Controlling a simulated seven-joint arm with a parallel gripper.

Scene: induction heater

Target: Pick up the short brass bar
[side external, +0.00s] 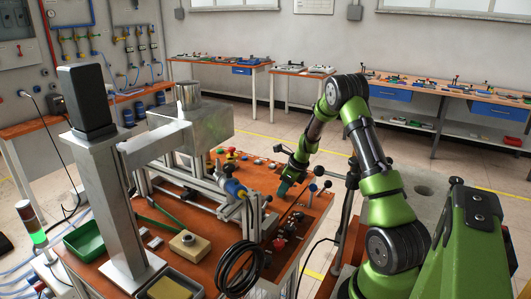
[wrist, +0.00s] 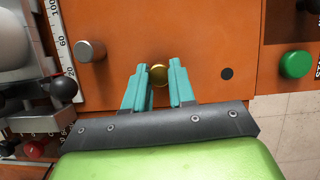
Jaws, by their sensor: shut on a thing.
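The short brass bar (wrist: 159,71) shows end-on in the wrist view as a round golden top between the tips of my teal fingers. My gripper (wrist: 159,80) is shut on it, with one finger on each side. Most of the bar is hidden by the fingers, and I cannot tell whether it is clear of the orange surface. In the side external view my gripper (side external: 284,188) is low over the orange table; the bar cannot be made out there.
On the orange surface (wrist: 205,40), a grey metal cylinder (wrist: 92,50) stands left of my gripper and a dark round spot (wrist: 227,73) lies right. A green knob (wrist: 295,64) is at far right. A black ball knob (wrist: 63,90) and a scale (wrist: 62,45) are at left.

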